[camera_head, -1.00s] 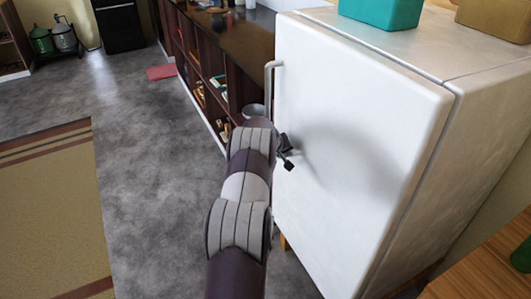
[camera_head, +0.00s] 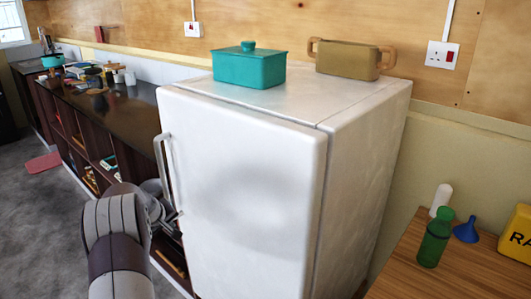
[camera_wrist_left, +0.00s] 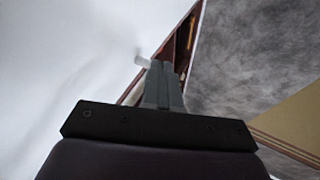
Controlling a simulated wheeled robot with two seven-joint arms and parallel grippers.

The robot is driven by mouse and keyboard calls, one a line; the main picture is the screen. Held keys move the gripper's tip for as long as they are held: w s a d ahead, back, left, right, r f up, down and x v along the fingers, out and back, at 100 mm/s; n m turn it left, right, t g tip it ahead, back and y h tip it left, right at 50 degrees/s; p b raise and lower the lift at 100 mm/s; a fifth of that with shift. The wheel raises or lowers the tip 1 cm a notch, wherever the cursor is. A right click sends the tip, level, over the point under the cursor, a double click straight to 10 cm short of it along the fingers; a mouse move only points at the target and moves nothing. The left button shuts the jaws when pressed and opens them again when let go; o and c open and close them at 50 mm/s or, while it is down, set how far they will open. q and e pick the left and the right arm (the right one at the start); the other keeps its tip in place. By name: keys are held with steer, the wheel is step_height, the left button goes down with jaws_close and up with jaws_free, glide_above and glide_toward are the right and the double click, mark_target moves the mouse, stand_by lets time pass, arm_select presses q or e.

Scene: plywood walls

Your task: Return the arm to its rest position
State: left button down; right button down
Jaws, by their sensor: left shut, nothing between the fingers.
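My left arm (camera_head: 118,245) comes up from the bottom left in the head view, beside the left edge of the white fridge door. Its gripper is largely hidden there behind the arm and close to the door. In the left wrist view my left gripper (camera_wrist_left: 167,78) is shut and empty, its two fingers side by side. The fridge (camera_head: 250,190) is closed, with a handle (camera_head: 165,165) on the left edge of its door. The white door (camera_wrist_left: 70,60) also fills the left of the wrist view. My right gripper is not in view.
A teal lidded pot (camera_head: 248,68) and a tan two-handled box (camera_head: 347,60) stand on the fridge. A dark counter (camera_head: 120,110) with shelves runs along the back left. A wooden table (camera_head: 445,270) with a green bottle (camera_head: 434,243) is at right. The floor (camera_head: 40,210) at left is open.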

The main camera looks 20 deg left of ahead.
arm_select(q)
steer(key=s+d+f+m+g+h, duration=0.1)
steer(key=s+d+f+g, duration=0.2)
steer(key=s+d+f, duration=0.3)
steer(key=s+d+r+m+g+h, duration=0.15)
steer(key=s+d+m, duration=0.5)
steer(key=d, duration=0.65)
steer(key=s+d+r+m+g, duration=0.2)
steer(key=s+d+m, duration=0.1)
steer(key=s+d, duration=0.75)
steer(key=d+r+m+p, duration=0.1)
steer(key=d+r+p, duration=0.2)
steer(key=r+p, duration=0.3)
steer(key=d+r+m+p, duration=0.1)
steer(key=d+r+p, duration=0.2)
steer(key=r+p, duration=0.4)
step_height(320, 180, up, 3)
steer(key=shift+d+f+t, duration=0.15)
steer(key=shift+t, duration=0.3)
steer(key=shift+s, duration=0.1)
